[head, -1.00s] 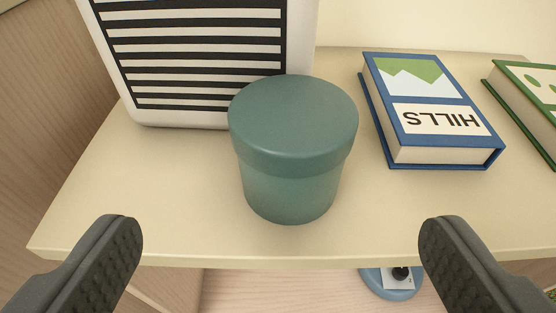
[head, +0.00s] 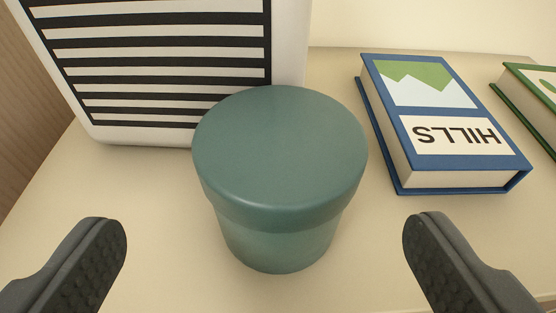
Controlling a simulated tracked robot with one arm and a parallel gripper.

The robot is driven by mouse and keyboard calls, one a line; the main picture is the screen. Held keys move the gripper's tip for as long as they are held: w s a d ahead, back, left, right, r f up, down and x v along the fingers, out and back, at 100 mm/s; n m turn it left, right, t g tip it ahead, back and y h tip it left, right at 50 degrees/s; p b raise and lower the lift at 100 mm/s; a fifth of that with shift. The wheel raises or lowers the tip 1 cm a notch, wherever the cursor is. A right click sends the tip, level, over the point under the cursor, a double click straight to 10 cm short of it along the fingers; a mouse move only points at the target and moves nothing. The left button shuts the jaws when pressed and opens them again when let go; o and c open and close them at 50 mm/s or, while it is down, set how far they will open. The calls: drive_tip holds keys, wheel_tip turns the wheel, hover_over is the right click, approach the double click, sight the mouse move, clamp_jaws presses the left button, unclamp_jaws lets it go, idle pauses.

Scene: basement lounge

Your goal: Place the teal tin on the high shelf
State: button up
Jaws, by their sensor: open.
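The teal tin (head: 280,165) stands upright on a pale shelf board (head: 165,200), in the middle of the head view. It is round, with a wide lid that overhangs its body. My gripper (head: 265,245) is open, with one dark padded finger at the left and one at the right. The tin lies between and beyond the fingertips, with a gap on each side. Neither finger visibly touches it.
A white box with black slats (head: 165,65) stands close behind the tin at the left. A blue book titled HILLS (head: 445,150) lies to the right, and a green book (head: 535,95) lies at the right edge. Bare board lies in front of the books.

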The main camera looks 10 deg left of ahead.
sight(267, 216)
drive_tip(key=x, duration=0.3)
drive_tip(key=shift+w, duration=0.25)
drive_tip(key=shift+r+b+x, duration=0.15)
drive_tip(key=shift+b+x, duration=0.05)
drive_tip(key=shift+x, duration=0.8)
drive_tip(key=shift+r+b+x, duration=0.2)
drive_tip(key=shift+x, duration=0.85)
drive_tip(key=shift+w+f, duration=0.25)
drive_tip(key=shift+w, duration=0.45)
drive_tip(key=c, duration=1.3)
drive_tip(key=shift+r, duration=0.15)
